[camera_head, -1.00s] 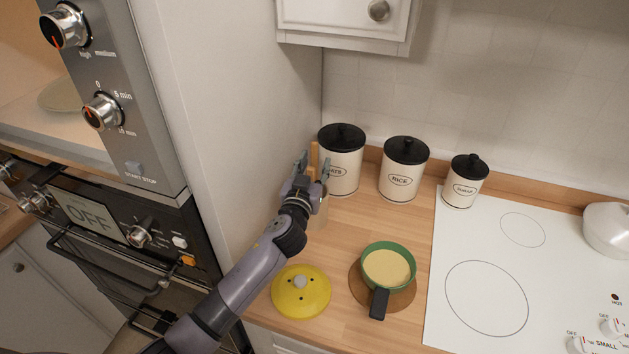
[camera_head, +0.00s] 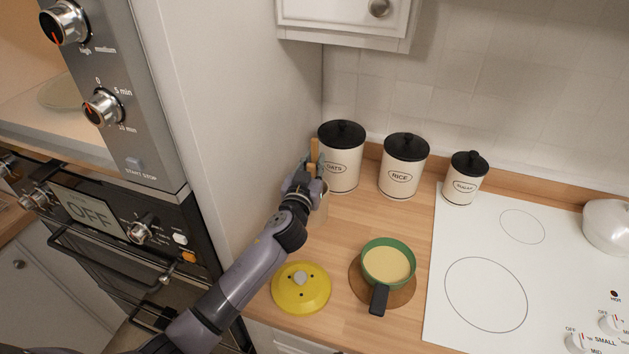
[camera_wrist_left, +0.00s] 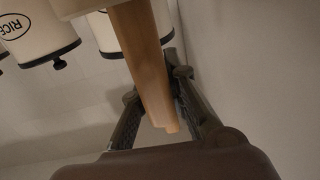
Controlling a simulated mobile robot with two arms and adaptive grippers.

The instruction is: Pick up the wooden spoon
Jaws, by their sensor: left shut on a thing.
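The wooden spoon (camera_head: 314,150) shows as a short piece of light wood rising beside the oats canister, with the rest hidden by my gripper. My left gripper (camera_head: 315,165) is shut on it. In the left wrist view the wooden handle (camera_wrist_left: 142,60) runs between the two dark fingers of my left gripper (camera_wrist_left: 155,95). A pale holder (camera_head: 323,208) shows partly below the gripper; I cannot tell whether the spoon still stands inside it. My right gripper is not in view.
Canisters for oats (camera_head: 341,165), rice (camera_head: 401,178) and a smaller one (camera_head: 463,188) line the back wall. A green pan (camera_head: 388,245) sits on a round mat, beside a yellow lid (camera_head: 301,302). A tall cabinet side (camera_head: 245,120) stands close left. The white cooktop (camera_head: 550,285) is right.

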